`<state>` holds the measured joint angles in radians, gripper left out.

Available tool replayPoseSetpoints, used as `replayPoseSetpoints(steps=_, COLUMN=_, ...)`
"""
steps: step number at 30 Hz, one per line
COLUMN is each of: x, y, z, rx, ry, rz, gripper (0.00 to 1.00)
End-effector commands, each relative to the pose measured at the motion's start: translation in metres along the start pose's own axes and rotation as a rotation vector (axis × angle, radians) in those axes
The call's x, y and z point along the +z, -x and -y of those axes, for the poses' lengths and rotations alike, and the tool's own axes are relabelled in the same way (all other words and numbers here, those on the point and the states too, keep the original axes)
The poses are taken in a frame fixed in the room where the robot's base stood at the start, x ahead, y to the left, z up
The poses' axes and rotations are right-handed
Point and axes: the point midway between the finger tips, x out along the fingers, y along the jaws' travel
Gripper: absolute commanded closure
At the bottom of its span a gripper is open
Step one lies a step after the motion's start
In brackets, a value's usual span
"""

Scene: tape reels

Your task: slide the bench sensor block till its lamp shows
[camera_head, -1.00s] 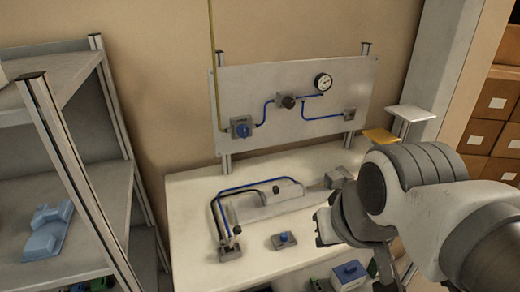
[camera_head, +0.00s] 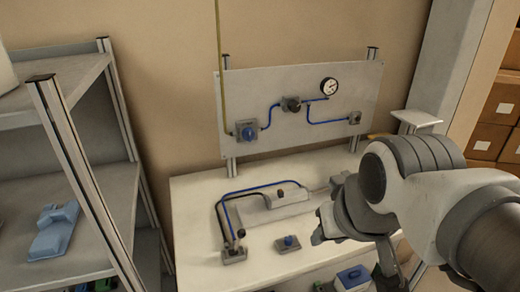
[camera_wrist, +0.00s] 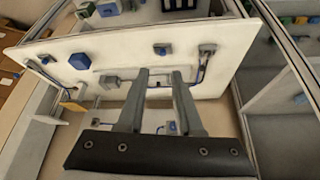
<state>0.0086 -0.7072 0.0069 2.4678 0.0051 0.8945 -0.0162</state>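A grey cylinder (camera_head: 287,205) with blue tubing lies on the white bench (camera_head: 195,205). A small dark piece (camera_head: 280,193) sits on it; I cannot tell whether this is the sensor block. No lit lamp is visible. In the wrist view, a grey block (camera_wrist: 112,83) stands at the cylinder's left end and a blue-topped piece (camera_wrist: 77,62) beyond it. My gripper (camera_wrist: 163,74) is open, with nothing visible between its fingers, which cover part of the cylinder. In the head view, my arm hides the bench's right part.
A small block with a blue knob (camera_head: 288,243) and a valve (camera_head: 235,254) stand near the front of the bench. An upright panel (camera_head: 305,105) with a gauge (camera_head: 328,87) rises behind it. Grey shelves (camera_head: 85,185) stand on the left. The bench's left rear area is clear.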

Motion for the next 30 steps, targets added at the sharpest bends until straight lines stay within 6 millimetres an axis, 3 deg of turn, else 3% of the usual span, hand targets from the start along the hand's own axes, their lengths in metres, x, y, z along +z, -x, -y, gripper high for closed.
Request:
replayPoseSetpoints(steps=2, x=-0.018, y=-0.002, z=0.0, rx=0.002, ry=0.013, rz=0.013, gripper=0.5)
replayPoseSetpoints(steps=8, x=-0.078, y=-0.02, z=0.001, rx=-0.003, ry=0.071, rz=0.041, gripper=0.5)
replayPoseSetpoints(steps=18, x=-0.174, y=-0.084, z=0.0, rx=-0.049, ry=0.156, rz=0.079, gripper=0.5)
replayPoseSetpoints(steps=24, x=-0.211, y=-0.128, z=-0.003, rx=-0.084, ry=0.188, rz=0.091, gripper=0.5)
replayPoseSetpoints(steps=30, x=-0.226, y=-0.149, z=-0.004, rx=-0.102, ry=0.2, rz=0.093, gripper=0.5)
